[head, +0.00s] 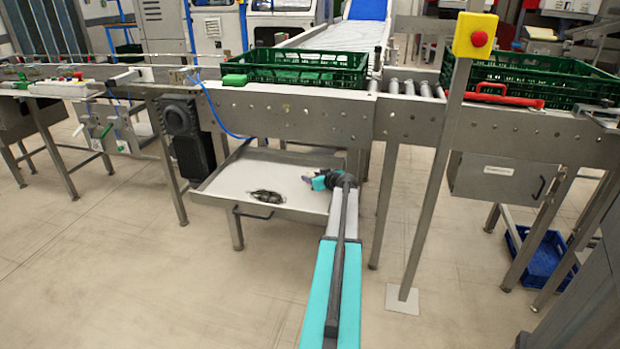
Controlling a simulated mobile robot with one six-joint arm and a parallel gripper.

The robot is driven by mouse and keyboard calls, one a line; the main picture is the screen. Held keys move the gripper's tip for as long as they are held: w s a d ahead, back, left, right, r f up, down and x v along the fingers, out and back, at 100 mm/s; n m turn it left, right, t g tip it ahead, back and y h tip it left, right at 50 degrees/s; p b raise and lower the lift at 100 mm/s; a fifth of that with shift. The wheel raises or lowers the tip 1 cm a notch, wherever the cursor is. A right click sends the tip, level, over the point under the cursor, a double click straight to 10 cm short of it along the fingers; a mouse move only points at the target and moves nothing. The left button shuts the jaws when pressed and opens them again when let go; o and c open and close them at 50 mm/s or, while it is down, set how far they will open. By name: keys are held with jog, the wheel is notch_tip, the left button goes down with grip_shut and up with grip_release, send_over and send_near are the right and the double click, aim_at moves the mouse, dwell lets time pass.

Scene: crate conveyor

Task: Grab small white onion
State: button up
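I cannot make out a small white onion anywhere in the head view. My gripper (314,183) is small in this view, at the end of my arm, over the right part of a pale tray (225,184) under the conveyor. Its teal and dark parts show, but its fingertips are too small to tell whether they are open or shut, and I see nothing held. A small dark item (266,196) lies at the tray's front, left of my gripper. A green crate (295,76) stands on the conveyor above; its contents are not clear.
The conveyor's metal side beam (290,115) runs above the tray. A second green crate (545,78) stands at the right, near a red handle (505,96). A post with a yellow stop-button box (475,36) stands right of my arm. The floor in front is clear.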

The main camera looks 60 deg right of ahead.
jog(key=c, duration=0.3)
jog(key=shift+r, duration=0.1)
jog(key=shift+r, duration=0.45)
jog(key=r, duration=0.2)
jog(key=shift+s+a+r, duration=0.15)
jog(key=shift+s+r, duration=0.15)
jog(key=s+a, duration=0.2)
jog(key=s, duration=0.1)
jog(key=s+a, duration=0.3)
jog(key=s, duration=0.1)
jog(key=s+a+r, duration=0.1)
jog(key=s+a, duration=0.1)
jog(key=s, duration=0.2)
jog(key=shift+s+a, duration=0.1)
jog(key=shift+a, duration=0.2)
jog(key=shift+f+v, duration=0.2)
jog(key=shift+v, duration=0.7)
jog(key=shift+a, duration=0.1)
